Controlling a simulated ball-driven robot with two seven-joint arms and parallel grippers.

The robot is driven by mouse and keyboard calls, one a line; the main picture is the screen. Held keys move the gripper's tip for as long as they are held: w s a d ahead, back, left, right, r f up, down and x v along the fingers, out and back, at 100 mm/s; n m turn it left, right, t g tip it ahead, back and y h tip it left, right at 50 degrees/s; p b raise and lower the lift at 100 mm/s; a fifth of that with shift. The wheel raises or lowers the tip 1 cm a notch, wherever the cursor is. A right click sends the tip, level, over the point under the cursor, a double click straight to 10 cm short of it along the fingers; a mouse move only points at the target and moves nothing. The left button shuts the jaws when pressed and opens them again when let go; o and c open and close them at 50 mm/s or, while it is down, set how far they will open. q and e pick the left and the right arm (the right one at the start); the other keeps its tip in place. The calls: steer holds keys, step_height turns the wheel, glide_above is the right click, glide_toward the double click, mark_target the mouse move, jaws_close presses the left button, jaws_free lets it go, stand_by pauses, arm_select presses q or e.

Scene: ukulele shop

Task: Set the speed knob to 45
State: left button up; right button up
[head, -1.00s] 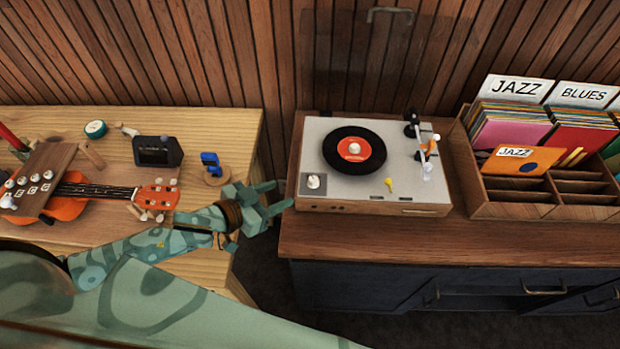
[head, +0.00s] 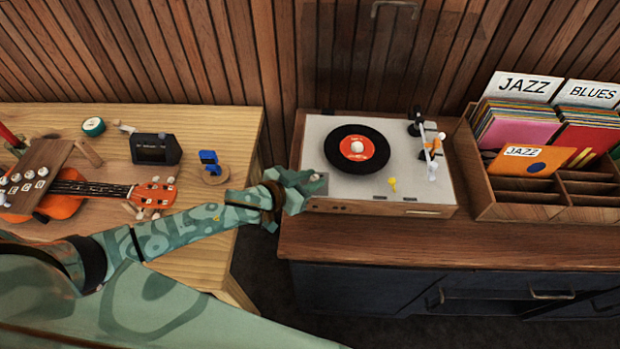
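The record player (head: 340,205) stands on the dark wooden cabinet, with a black record (head: 375,160) with an orange label on its platter. The speed knob was at the player's front left corner; it is now almost wholly hidden by my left gripper (head: 312,187), so its setting cannot be read. My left gripper reaches in from the left, with its fingers over that corner, at the knob. Whether the fingers are apart or closed on the knob cannot be told. My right gripper is out of view.
A wooden crate (head: 520,212) of record sleeves stands right of the player. On the left wooden table (head: 215,240) lie an orange ukulele (head: 60,205), a dark box-shaped device (head: 155,149) and a blue clip-on device (head: 209,160). The cabinet's front strip (head: 420,245) is clear.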

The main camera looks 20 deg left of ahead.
arm_select(q)
steer(key=shift+c, duration=1.1)
